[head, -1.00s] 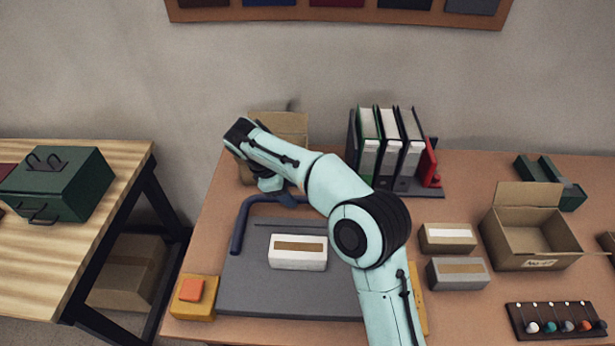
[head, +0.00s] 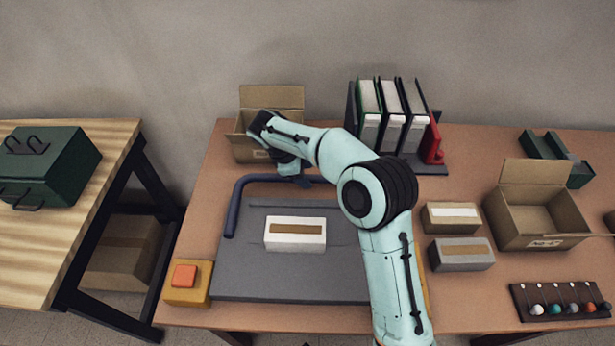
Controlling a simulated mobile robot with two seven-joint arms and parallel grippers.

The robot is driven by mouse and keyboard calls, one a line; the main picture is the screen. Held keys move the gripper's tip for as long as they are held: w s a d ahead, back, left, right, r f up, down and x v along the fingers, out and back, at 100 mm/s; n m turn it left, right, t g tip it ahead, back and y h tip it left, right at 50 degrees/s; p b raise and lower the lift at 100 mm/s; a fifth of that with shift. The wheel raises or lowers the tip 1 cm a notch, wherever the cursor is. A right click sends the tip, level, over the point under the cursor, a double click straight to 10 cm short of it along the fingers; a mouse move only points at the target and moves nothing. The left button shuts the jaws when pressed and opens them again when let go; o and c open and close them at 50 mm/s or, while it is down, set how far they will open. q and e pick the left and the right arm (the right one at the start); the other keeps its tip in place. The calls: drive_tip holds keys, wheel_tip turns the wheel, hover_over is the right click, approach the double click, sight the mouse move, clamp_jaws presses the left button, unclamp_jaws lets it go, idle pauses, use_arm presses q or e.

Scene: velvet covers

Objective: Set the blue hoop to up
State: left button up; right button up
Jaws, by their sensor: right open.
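The blue hoop (head: 233,207) is a dark blue bent bar at the back left of a grey board (head: 270,282). Its left leg runs back from the board's left edge, and its crossbar runs right behind the board. My arm hides its right part, and I cannot tell its exact tilt. My right gripper (head: 301,181) is open, pointing down at the crossbar; its fingers are small and dark, and I cannot tell whether they touch the bar. My left gripper is out of view.
A white box (head: 295,234) with a brown strip lies on the board. A yellow block with an orange top (head: 187,283) is at front left. An open cardboard box (head: 255,152) stands behind the hoop, binders (head: 393,115) at the back, small boxes (head: 461,254) to the right.

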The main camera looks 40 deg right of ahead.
drive_tip(key=shift+x, duration=1.1)
